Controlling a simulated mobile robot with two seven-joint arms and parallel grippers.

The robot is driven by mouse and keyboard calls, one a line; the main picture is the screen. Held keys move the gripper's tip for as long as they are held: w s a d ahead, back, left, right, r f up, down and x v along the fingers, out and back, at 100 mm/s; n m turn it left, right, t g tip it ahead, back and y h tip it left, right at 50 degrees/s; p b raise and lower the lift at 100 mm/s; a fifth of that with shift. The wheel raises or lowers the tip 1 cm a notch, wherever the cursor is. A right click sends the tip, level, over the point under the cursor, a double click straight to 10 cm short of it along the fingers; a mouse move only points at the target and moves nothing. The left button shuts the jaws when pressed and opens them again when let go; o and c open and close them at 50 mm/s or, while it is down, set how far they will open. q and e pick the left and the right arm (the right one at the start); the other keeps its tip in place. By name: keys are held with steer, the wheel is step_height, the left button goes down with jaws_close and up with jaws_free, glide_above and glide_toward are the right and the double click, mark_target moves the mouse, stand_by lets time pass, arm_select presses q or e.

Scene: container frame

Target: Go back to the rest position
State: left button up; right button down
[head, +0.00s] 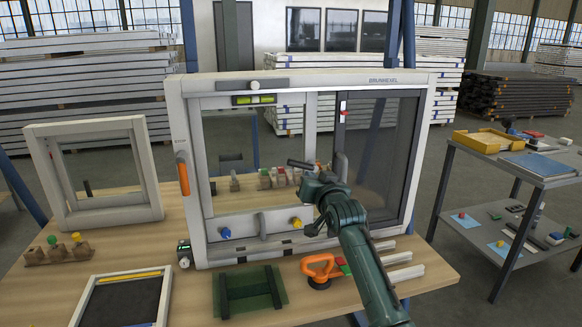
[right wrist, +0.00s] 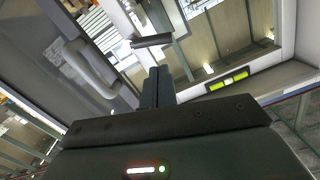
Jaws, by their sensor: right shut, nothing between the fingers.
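My right gripper (head: 309,170) is in front of the middle of a white window frame unit (head: 202,235), with its arm coming in from the lower right. Its two fingers (right wrist: 157,86) are together in the right wrist view, with nothing between them. A dark bar (right wrist: 152,41) lies just beyond the fingertips there; I cannot tell whether they touch it. The grey pull handle (head: 341,167) on the dark right-hand sash is close beside the gripper. It also appears as a grey handle (right wrist: 92,68) in the right wrist view. My left gripper is not in view.
On the wooden table (head: 440,275) are an orange suction lifter (head: 320,270), a green tray (head: 248,290), white strips (head: 400,260) and a smaller white frame (head: 152,170). A grey cart (head: 520,165) stands right. Open floor lies between table and cart.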

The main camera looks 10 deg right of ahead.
steer(key=s+a+f+n+g+y, duration=0.1)
steer(key=s+f+n+g, duration=0.15)
steer(key=s+f, duration=1.2)
steer(key=s+a+f+n+g, duration=0.1)
steer(key=s+a+f+g, duration=0.15)
steer(key=s+f, duration=1.15)
steer(key=s+f+n+g, duration=0.1)
steer(key=s+f, duration=0.1)
steer(key=s, duration=0.5)
steer(key=s+a+f+n+g, duration=0.1)
steer(key=s+f, duration=0.2)
steer(key=s, duration=0.4)
steer(key=shift+s+a+y, duration=0.15)
steer(key=shift+s+y, duration=0.25)
steer(key=shift+f, duration=0.1)
